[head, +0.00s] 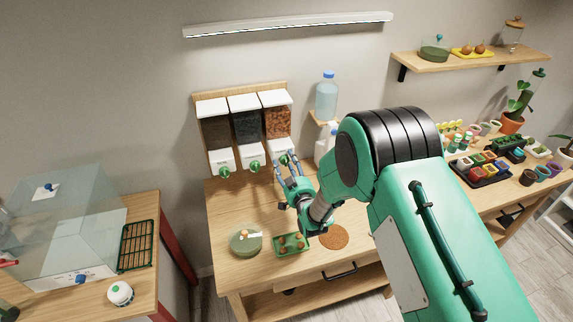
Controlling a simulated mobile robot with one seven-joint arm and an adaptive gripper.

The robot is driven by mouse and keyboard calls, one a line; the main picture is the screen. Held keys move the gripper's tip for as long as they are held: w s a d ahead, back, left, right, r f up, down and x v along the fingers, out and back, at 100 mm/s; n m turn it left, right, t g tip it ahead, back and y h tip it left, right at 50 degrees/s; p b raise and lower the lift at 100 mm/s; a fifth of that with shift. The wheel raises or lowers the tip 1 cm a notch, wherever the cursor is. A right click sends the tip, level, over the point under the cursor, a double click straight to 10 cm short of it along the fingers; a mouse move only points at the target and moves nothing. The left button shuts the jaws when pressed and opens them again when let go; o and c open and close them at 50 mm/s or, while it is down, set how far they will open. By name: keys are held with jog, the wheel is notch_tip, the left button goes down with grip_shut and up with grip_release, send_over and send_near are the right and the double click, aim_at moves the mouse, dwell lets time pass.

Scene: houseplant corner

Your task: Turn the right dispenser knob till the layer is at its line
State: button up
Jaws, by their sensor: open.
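Three clear dispensers hang on a wooden backboard on the wall, each with a white lid, a white base and a green knob. The right dispenser (278,122) holds reddish-brown chunks. Its green knob (283,159) shows just beyond my gripper's fingertips. My gripper (286,167) is open and empty, reaching up toward that knob; I cannot tell whether a finger touches it. The arm hides part of the space below the right dispenser. No layer or line can be made out.
The middle dispenser (246,125) and left dispenser (217,132) stand close beside. On the wooden bench (226,208) are a green round dish (245,241), a green tray (291,244) and a brown round mat (333,237). A bottle (326,96) stands on a small shelf to the right.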

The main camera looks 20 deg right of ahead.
jog(key=c, duration=1.1)
jog(key=shift+c, duration=0.2)
